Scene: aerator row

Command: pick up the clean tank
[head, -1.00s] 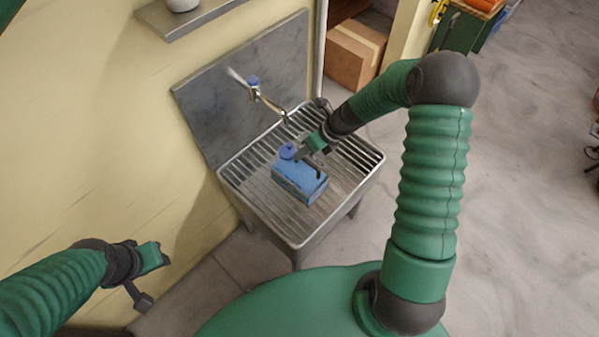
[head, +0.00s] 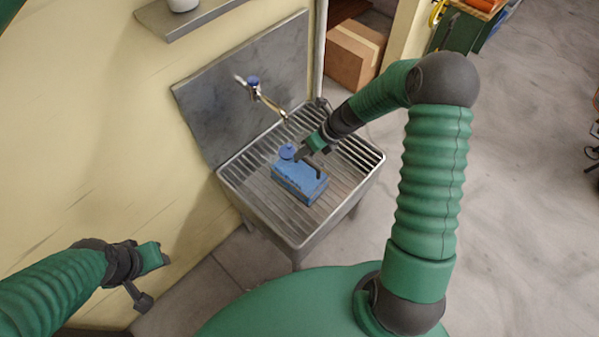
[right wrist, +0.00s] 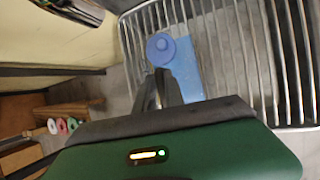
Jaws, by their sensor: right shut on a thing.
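The tank is a blue box-shaped container (head: 299,183) with a round blue cap and a dark handle on top. It sits on the slatted metal rack of the sink (head: 240,194), below the tap. My right gripper (head: 303,154) is at the top of the tank, shut on it near the cap and handle. In the right wrist view the tank (right wrist: 188,72) shows beyond my fingers, partly hidden by my gripper (right wrist: 160,80). My left gripper (head: 155,275) is at the lower left, away from the sink; its jaw gap is not clear.
A tap (head: 262,95) with a blue knob juts from the grey backsplash (head: 215,100) just behind the tank. A wall shelf (head: 190,22) is at the upper left. A cardboard box (head: 353,57) stands on the floor behind. The floor at right is mostly open.

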